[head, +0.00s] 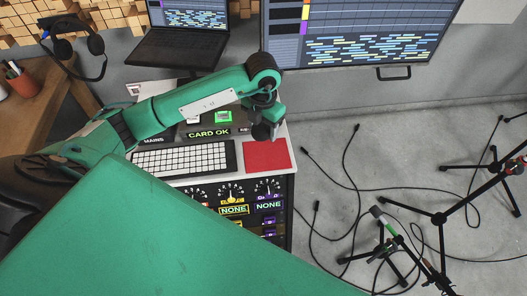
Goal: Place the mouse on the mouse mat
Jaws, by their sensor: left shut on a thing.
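The mouse mat (267,157) is a flat red rectangle on the white desk top, at its right end beside a white-keyed keyboard. My left arm is green and reaches in from the left. Its gripper (266,129) points down just behind the mat's far edge in the picture. It is shut on a small grey thing, apparently the mouse, which is mostly hidden by the fingers. I cannot tell whether the mouse touches the desk. The mat's visible surface is bare. My right gripper is not in view.
The keyboard (183,159) lies left of the mat. A laptop (180,48) and a large monitor (355,40) stand behind. A rack with dials (235,205) is below the desk's front edge. Black stands (440,217) and cables cover the floor at right.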

